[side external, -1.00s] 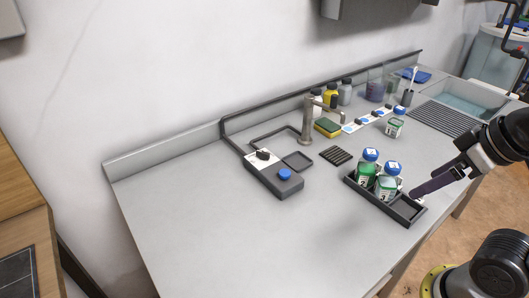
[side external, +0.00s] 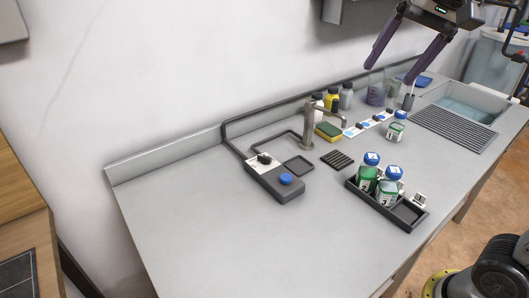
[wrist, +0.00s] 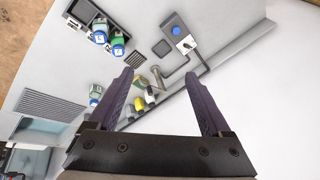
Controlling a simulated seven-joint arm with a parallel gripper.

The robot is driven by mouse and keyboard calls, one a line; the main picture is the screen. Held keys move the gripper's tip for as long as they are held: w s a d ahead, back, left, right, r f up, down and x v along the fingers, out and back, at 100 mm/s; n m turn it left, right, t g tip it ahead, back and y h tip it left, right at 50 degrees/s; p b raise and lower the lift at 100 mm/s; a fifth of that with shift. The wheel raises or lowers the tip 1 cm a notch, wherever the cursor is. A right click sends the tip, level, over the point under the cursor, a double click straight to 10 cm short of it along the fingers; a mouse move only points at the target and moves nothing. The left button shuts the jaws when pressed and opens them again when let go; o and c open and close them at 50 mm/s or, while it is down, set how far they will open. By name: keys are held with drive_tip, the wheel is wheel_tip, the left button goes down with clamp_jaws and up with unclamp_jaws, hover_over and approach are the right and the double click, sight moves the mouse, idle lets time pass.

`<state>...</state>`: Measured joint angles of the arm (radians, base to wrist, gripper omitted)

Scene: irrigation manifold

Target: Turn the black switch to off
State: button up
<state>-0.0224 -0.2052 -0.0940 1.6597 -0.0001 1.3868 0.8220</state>
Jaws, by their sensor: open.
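The black switch (side external: 264,158) is a small knob on the white plate at the back end of a dark grey control box (side external: 273,179). My gripper (side external: 389,75) is open and empty, high above the back right of the counter, well apart from the switch. Its two purple fingers (wrist: 158,71) are spread in the wrist view.
A black tray (side external: 362,199) holds blue-capped bottles (side external: 370,172). A tap (side external: 309,122), a sponge (side external: 328,131) and several small bottles (side external: 346,95) stand along the back. The sink (side external: 465,104) is at the right. The counter's front left is clear.

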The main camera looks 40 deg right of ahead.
drive_tip(key=w+a+r+m+g, duration=0.1)
drive_tip(key=w+m, duration=0.1)
drive_tip(key=w, duration=0.8)
drive_tip(key=m+g, duration=0.2)
drive_tip(key=g, duration=0.2)
hover_over(264, 156)
wheel_tip(264, 156, down, 22)
drive_tip(key=r, duration=0.1)
wheel_tip(264, 156, down, 14)
drive_tip(key=shift+d+f, duration=0.1)
drive_tip(key=shift+f, duration=0.1)
clamp_jaws()
